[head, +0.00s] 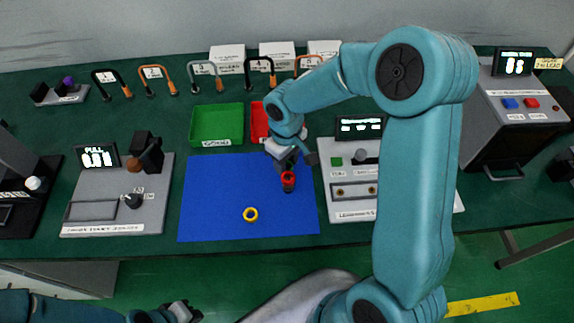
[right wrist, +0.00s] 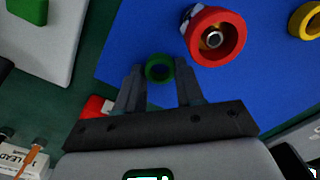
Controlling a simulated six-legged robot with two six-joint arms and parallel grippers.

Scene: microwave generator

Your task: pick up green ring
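The green ring (right wrist: 159,68) shows in the right wrist view between the fingertips of my right gripper (right wrist: 160,80). The fingers stand apart on either side of it, with small gaps seeming to remain. In the head view my right gripper (head: 290,163) is low over the back right of the blue mat (head: 215,190), and the green ring is hidden there. My left gripper (head: 180,312) is at the bottom left, away from the mat; its finger opening is too small to judge.
A red ring-topped part (head: 288,178) stands close in front of my right gripper. A yellow ring (head: 250,214) lies on the mat's front. A green bin (head: 217,125) and red bin (head: 258,125) are behind. Panels flank the mat; its left half is clear.

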